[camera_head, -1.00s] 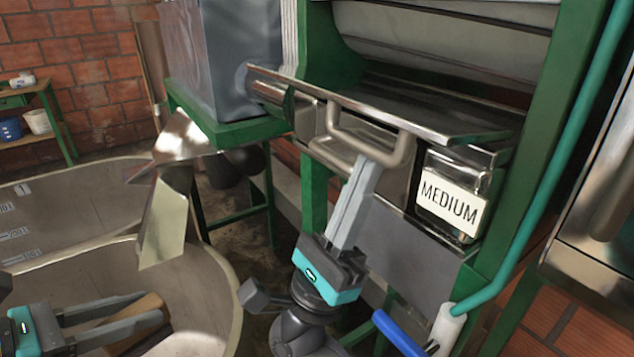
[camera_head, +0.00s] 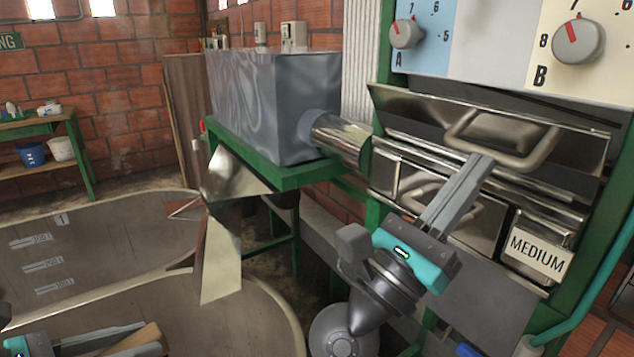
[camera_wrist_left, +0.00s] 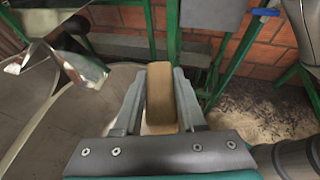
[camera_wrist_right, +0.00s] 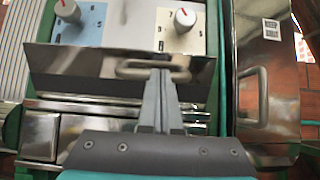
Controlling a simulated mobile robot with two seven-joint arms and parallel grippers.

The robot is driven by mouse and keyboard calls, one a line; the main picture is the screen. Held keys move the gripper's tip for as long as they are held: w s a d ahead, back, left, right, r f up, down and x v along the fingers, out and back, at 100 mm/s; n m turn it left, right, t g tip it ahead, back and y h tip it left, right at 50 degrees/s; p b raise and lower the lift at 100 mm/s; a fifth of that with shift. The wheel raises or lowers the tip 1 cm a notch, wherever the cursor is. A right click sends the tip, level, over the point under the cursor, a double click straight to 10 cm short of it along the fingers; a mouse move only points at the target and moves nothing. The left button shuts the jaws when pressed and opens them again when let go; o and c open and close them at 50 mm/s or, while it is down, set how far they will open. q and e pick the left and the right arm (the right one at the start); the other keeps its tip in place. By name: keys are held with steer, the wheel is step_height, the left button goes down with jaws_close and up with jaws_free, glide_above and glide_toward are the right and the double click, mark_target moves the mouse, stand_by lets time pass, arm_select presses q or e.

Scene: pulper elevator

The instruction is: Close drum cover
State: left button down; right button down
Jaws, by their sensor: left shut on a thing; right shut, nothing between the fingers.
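The drum cover (camera_head: 415,112) is a long shiny metal flap, tilted up on the green-framed machine, with a dark gap behind its upper edge. Its grey loop handle (camera_head: 525,162) sits at mid-front. My right gripper (camera_head: 480,162) is shut with nothing between the fingers; its tips are at the handle's lower bar, also in the right wrist view (camera_wrist_right: 160,75). Contact is hard to judge. My left gripper (camera_head: 115,338) is low at the left, shut on a brown wooden-looking piece (camera_wrist_left: 160,90), apart from the cover.
Dial panels (camera_head: 490,45) are above the cover. A lower handled metal front (camera_head: 395,180) and a MEDIUM-labelled box (camera_head: 537,250) are below. A grey tank (camera_head: 265,105) stands left on a green stand, beside large round basins (camera_head: 100,240). A steel door with a handle (camera_wrist_right: 262,100) is at right.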

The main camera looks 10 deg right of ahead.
mark_target(508, 114)
arm_select(q)
steer(key=shift+d+r+p, duration=0.1)
steer(key=shift+r+p, duration=0.35)
steer(key=shift+r, duration=0.1)
arm_select(e)
steer(key=r, duration=0.1)
steer(key=d+r, duration=0.1)
steer(key=r, duration=0.1)
steer(key=shift+w+d+r, duration=0.25)
steer(key=shift+w+d, duration=0.05)
steer(key=shift+d, duration=0.05)
stand_by(0.7)
